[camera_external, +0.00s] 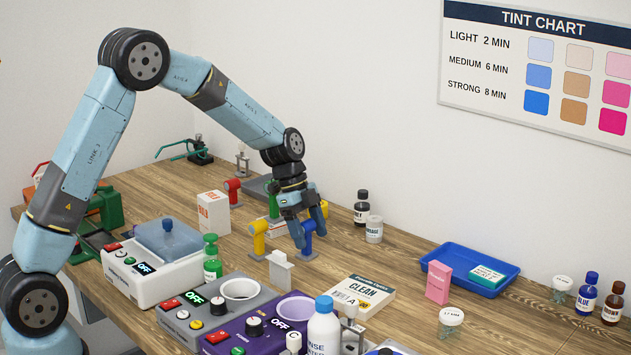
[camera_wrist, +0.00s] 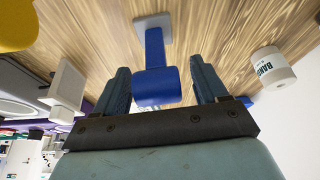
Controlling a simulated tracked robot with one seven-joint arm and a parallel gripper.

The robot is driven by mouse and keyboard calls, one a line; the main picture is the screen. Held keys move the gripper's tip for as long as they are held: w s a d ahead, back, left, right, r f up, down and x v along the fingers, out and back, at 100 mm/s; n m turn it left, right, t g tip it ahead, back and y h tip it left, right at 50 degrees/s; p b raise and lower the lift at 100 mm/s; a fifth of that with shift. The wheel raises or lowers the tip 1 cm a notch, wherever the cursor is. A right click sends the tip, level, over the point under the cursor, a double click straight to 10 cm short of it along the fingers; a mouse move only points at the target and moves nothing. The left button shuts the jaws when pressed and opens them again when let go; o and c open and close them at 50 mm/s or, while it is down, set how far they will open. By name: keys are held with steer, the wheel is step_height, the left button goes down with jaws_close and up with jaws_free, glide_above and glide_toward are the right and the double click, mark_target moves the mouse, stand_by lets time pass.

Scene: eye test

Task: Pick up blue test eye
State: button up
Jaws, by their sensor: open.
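In the wrist view the blue test eye (camera_wrist: 157,85) sits between the two fingers of my gripper (camera_wrist: 162,76). A gap shows on each side of it, so the fingers appear apart from it. My gripper is open and points down at it, holding nothing. I cannot tell exactly how far the fingertips reach down beside the block.
A yellow test eye (camera_external: 259,240) stands close on the left, and a red one (camera_external: 233,191) farther back.

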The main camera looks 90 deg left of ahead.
steer(key=c, duration=1.1)
steer(key=shift+c, duration=0.2)
steer(key=shift+r, duration=0.15)
